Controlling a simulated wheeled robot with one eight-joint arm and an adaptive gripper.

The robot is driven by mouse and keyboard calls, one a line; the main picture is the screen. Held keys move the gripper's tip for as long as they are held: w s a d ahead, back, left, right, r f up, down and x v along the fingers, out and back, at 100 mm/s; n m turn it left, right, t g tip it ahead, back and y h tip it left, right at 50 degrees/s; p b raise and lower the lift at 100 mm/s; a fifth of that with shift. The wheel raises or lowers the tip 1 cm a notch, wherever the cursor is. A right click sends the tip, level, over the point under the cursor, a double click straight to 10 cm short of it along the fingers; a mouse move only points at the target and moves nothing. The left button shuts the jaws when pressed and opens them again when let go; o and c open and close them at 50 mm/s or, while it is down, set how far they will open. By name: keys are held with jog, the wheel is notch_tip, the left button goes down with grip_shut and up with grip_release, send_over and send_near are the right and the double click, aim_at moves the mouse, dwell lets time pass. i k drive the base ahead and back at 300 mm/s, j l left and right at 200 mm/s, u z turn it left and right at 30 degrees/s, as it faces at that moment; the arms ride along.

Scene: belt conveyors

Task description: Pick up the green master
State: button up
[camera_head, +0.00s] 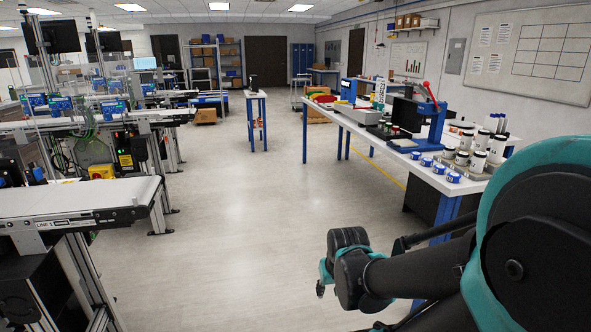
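I cannot pick out the green master with certainty. My arm fills the lower right, with teal and black joints and dark links. My gripper's fingers do not show in this view.
On the workbench are a blue press with a red handle (436,125), blue rolls (453,177) and white cylinders (478,161). A conveyor (90,198) stands at the left. A small table (255,95) stands farther back. The middle floor is clear.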

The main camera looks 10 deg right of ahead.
aim_at(388, 127)
jog(key=i+l+z, duration=0.2)
jog(key=i+z, duration=0.55)
jog(key=i, duration=0.3)
jog(key=i+z, duration=0.4)
jog(key=i+u, duration=0.3)
jog(key=i+j, duration=0.05)
jog(key=i, duration=0.05)
